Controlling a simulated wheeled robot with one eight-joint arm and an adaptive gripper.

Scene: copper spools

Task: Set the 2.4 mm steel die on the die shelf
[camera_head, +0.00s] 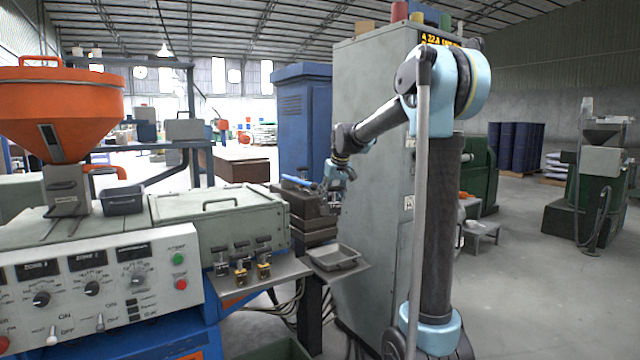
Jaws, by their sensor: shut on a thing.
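My gripper (336,200) is small in view, beside the dark stacked block (308,208) at the end of the machine. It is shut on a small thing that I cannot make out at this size. A grey metal shelf (287,271) juts from the machine's front, to the left of and below my gripper. Several small dark and brass-coloured pieces (240,270) stand on it. I cannot read any sizes on them, so I cannot tell which die is the 2.4 mm one.
A shallow grey tray (333,257) sits on a plate right of the shelf, below my gripper. A blue bar-like thing (299,182) lies atop the block. A tall grey cabinet (372,150) stands close behind my arm. Open floor (540,290) lies to the right.

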